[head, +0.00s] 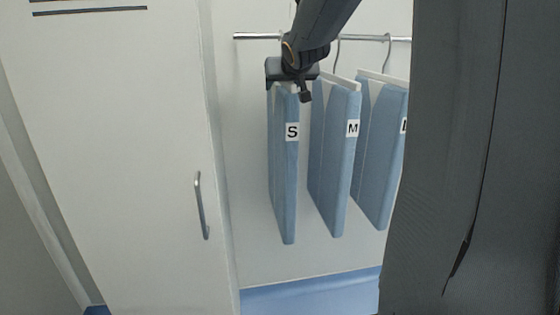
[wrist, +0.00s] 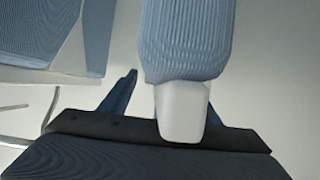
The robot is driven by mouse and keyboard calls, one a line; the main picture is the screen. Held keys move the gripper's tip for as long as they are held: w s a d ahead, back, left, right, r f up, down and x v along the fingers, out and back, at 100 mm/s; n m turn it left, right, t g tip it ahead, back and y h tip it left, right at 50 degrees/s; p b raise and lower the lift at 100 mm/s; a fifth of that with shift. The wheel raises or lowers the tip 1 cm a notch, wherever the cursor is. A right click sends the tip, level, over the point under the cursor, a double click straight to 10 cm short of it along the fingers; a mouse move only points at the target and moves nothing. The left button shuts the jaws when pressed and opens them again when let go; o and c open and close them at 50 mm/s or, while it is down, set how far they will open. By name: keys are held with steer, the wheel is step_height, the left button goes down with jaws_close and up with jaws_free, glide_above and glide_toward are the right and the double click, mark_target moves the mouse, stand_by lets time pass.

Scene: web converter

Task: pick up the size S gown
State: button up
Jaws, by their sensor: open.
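The size S gown (head: 283,170) is a blue folded panel with a white "S" label, hanging leftmost on the rail in the head view. My gripper (head: 291,82) is at its top edge, covering its hanger. In the wrist view, a blue ribbed gown with a white top end (wrist: 182,112), apparently the S gown, reaches down in front of my gripper's dark palm. The jaws are open, and contact with the gown cannot be told.
The M gown (head: 333,160) hangs close to the right, with another gown (head: 380,150) beyond it. The rail (head: 255,36) runs along the top. A white door with a handle (head: 200,205) stands at left. Blue gown fabric (wrist: 40,30) fills the wrist view's upper left.

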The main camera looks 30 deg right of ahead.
steer(key=x, duration=0.3)
steer(key=shift+w+f+b, duration=0.1)
steer(key=shift+w+b, duration=0.25)
jaws_close()
